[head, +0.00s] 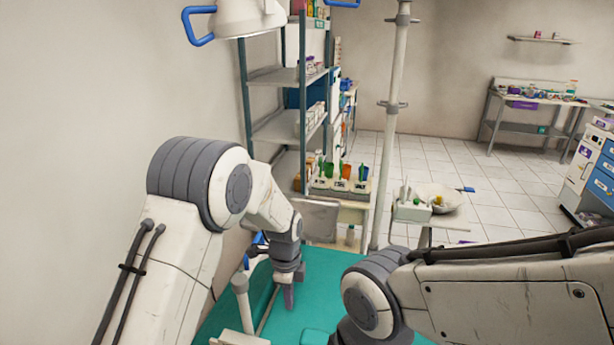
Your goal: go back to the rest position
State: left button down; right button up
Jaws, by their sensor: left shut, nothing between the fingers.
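My left arm comes in from the left and bends down over the teal dental chair (310,290). My left gripper (288,297) points down just above or against the teal surface; I cannot tell if it touches. Its fingers are together, with nothing between them. My right arm crosses the lower right of the head view, and its gripper is out of view.
A white pole (394,120) stands behind the chair. A bowl (437,198) sits on a small stand at right. A metal shelf (279,76) and a table with coloured bins (340,186) stand behind. A lamp (240,15) hangs above. Tiled floor is open at right.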

pick_arm(q)
jog(key=s+d+r+n, duration=0.4)
jog(key=s+r+n, duration=0.2)
jog(key=s+r, duration=0.7)
jog(key=s+a+r+n, duration=0.1)
jog(key=s+a+n, duration=0.1)
jog(key=s, duration=0.6)
jog(key=s+a+r+n, duration=0.1)
jog(key=s+n, duration=0.4)
jog(key=s, duration=0.3)
jog(key=shift+a+h, duration=0.4)
